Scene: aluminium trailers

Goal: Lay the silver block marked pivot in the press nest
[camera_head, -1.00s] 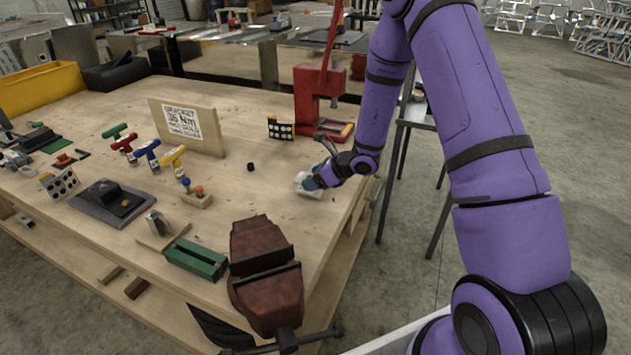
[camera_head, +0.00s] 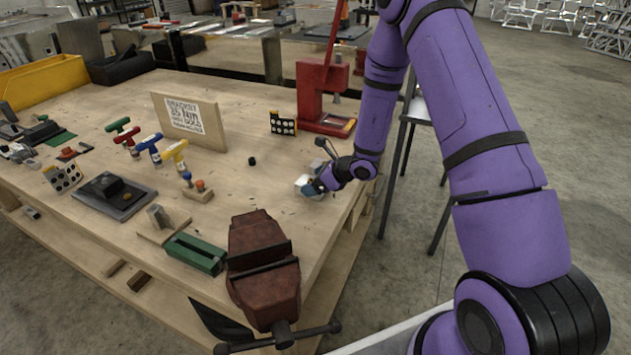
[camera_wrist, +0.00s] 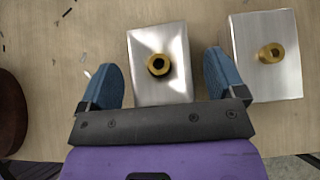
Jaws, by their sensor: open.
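Two silver blocks with brass centres show in the wrist view. The nearer silver block (camera_wrist: 160,62), with a dark hole in its brass ring, stands between the blue fingers of my gripper (camera_wrist: 161,72). The other silver block (camera_wrist: 266,56), with a brass boss, is just outside the right finger. I can read no pivot mark on either. My gripper is open, with a finger on each side of the nearer block. In the head view my gripper (camera_head: 310,187) is low at the table's right side, partly hiding the blocks.
A dark red vice (camera_head: 262,262) is at the table's near edge, beside a green block (camera_head: 195,254). A dotted black plate (camera_head: 283,123) stands left of the press. Coloured T-handles and a wooden sign (camera_head: 190,120) are farther left.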

